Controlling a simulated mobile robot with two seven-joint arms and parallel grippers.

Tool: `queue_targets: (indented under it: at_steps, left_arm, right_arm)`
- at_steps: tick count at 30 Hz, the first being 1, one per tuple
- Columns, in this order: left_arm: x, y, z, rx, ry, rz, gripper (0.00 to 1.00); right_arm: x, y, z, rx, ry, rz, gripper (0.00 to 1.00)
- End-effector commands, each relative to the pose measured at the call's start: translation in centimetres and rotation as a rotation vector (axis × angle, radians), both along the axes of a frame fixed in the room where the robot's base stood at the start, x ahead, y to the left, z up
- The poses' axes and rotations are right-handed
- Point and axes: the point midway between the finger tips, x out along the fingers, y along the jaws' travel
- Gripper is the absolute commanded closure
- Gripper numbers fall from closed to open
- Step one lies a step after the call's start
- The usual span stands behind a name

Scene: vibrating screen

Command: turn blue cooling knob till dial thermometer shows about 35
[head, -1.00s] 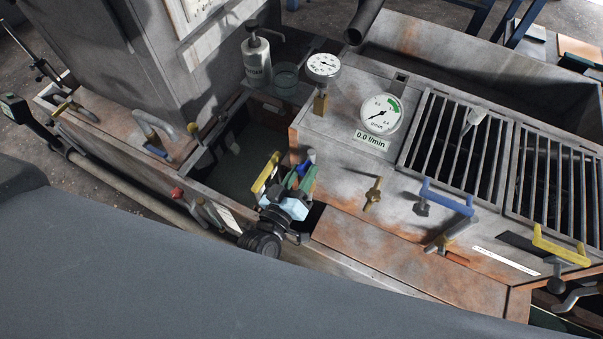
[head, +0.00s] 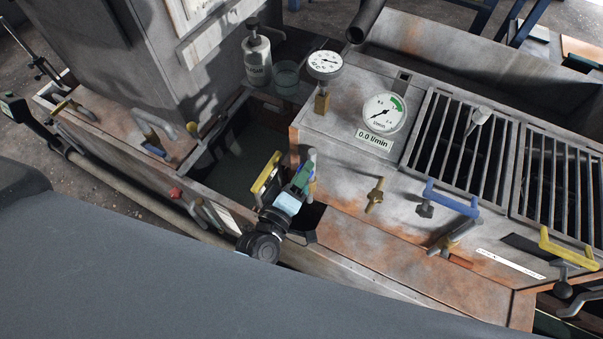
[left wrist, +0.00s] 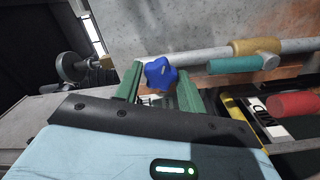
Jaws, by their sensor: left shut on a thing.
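The blue star-shaped cooling knob (left wrist: 161,74) shows in the left wrist view between the green fingers of my left gripper (left wrist: 160,88). The gripper is shut on it. In the head view my left gripper (head: 304,176) is at the near left corner of the grey machine, and it mostly hides the knob there. The dial thermometer (head: 325,63) is a round white dial on a brass stem at the machine's back left corner. Its needle and figures are too small to read surely. My right gripper is in neither view now.
A flow gauge (head: 383,112) stands right of the thermometer; its label reads 0.0 l/min. A brass valve (head: 375,195), a blue handle (head: 451,197) and a yellow handle (head: 568,248) are along the machine's front. A soap bottle (head: 257,58) and a glass beaker (head: 286,75) stand behind.

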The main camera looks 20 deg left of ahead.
Motion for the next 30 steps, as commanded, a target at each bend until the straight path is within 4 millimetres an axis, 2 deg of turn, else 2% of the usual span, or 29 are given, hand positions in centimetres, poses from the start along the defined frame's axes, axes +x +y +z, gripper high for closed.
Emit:
queue_targets:
  at_steps: [11, 12, 16, 25, 30]
  left_arm:
    - [-0.1, 0.0, -0.1, -0.002, 0.003, -0.001, 0.83]
    - [-0.1, 0.0, -0.1, -0.002, 0.003, -0.001, 0.56]
    - [-0.1, 0.0, -0.1, -0.002, 0.003, -0.001, 0.39]
    - [-0.2, 0.0, 0.0, -0.002, 0.002, -0.001, 0.39]
    - [-1.8, 0.3, -0.1, -0.001, 0.003, 0.0, 0.39]
  right_arm:
    - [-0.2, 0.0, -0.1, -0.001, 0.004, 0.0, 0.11]
    - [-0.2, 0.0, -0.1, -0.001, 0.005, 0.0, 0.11]
    - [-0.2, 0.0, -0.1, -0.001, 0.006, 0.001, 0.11]
    - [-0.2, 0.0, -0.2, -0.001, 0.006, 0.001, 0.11]
    - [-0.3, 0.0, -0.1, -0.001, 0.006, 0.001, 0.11]
